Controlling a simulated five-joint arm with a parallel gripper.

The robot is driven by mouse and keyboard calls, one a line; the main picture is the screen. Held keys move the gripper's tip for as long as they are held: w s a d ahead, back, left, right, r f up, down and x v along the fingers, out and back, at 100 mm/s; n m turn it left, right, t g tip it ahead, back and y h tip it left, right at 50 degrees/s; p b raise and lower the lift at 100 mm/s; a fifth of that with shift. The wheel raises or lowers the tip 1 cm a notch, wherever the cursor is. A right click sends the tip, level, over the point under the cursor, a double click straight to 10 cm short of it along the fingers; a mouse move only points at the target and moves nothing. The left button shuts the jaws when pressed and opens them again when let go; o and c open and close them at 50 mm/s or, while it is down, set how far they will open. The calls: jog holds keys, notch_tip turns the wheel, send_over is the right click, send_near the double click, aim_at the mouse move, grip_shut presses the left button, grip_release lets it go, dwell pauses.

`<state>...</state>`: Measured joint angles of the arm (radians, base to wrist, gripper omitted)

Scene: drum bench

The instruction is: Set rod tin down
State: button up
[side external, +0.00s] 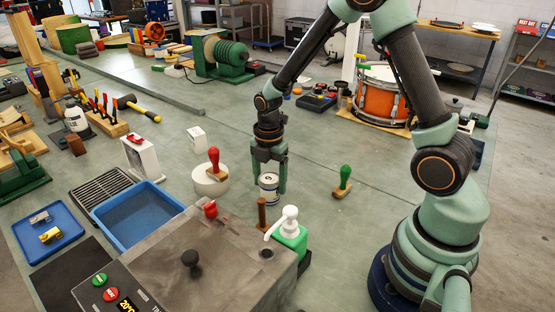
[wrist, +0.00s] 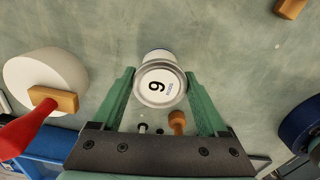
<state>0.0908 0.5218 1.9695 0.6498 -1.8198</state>
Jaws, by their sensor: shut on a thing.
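The rod tin (side external: 268,187) is a small white can with a blue label, upright in the side view. In the wrist view its round lid (wrist: 158,88) faces me, with a dark digit that reads as a 9 or a 6. My gripper (side external: 269,180) points down with its green fingers on either side of the tin, shut on it. The fingers (wrist: 160,85) also flank the tin in the wrist view. The tin's base is low over the bench; I cannot tell whether it touches.
A white round block (side external: 208,182) with a red-handled stamp (side external: 214,161) stands left of the tin. A green-handled stamp (side external: 343,181) is to the right. A brown peg (side external: 262,214) and green pump bottle (side external: 290,237) stand in front. Bare bench lies behind the tin.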

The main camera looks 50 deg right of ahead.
aim_at(269, 178)
jog(key=shift+f, duration=0.15)
jog(key=o, duration=1.5)
jog(key=shift+c, duration=0.2)
notch_tip(269, 178, up, 12)
jog(key=s+a+r+m+t, duration=0.1)
jog(key=s+r+m, duration=0.4)
jog(key=m, duration=0.5)
jog(key=s+a+r+m+t, duration=0.2)
jog(key=s+r+m+t, duration=0.2)
jog(key=m, duration=0.5)
jog(key=shift+s+a+r+m+t, duration=0.3)
jog(key=shift+s+r+m, duration=0.1)
jog(key=shift+s, duration=0.35)
